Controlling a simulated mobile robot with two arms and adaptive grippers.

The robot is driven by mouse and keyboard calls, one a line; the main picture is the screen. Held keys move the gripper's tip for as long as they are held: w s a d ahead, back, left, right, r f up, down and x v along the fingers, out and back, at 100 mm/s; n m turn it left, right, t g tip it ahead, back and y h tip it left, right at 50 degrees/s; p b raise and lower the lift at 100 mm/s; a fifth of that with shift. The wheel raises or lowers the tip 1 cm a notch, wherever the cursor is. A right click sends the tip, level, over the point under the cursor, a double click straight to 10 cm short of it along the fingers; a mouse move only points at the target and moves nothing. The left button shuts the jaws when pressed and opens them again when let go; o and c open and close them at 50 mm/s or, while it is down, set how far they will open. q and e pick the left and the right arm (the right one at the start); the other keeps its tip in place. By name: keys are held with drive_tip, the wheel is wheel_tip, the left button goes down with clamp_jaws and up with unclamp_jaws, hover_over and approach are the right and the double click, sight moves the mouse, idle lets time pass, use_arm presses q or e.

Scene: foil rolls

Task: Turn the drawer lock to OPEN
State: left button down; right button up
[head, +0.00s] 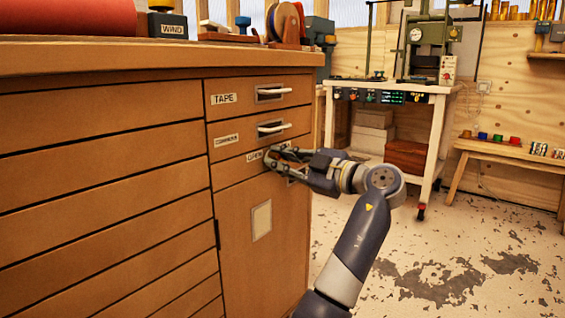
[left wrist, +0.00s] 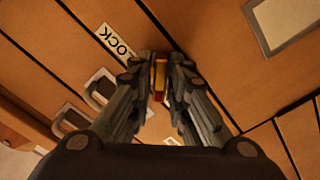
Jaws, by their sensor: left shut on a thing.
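The drawer lock shows in the left wrist view as a small yellow and red knob (left wrist: 160,76) on the wooden cabinet front. My left gripper (left wrist: 160,92) is shut on it, with one finger on each side. A white label reading LOCK (left wrist: 115,42) is beside the fingers. In the head view my left gripper (head: 273,159) is at the cabinet front below the two handled drawers, and its fingers hide the knob. A small white label (head: 255,157) shows partly beside the fingertips, too small to read surely. Which word the knob points to I cannot tell. My right gripper is not in view.
Two drawer handles, the upper (head: 273,91) and the lower (head: 274,128), stick out just above my left gripper. A white workbench (head: 437,99) stands behind, and a low wooden bench (head: 500,147) is at the right. The floor (head: 450,250) at the right is clear.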

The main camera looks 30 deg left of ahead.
use_arm(q)
drive_tip(key=c, duration=1.7)
unclamp_jaws()
drive_tip(key=shift+o, duration=0.2)
drive_tip(key=shift+d, duration=0.15)
drive_tip(key=s+d, duration=0.1)
drive_tip(key=d, duration=1)
drive_tip(key=shift+d, duration=0.4)
drive_tip(key=shift+w, duration=0.1)
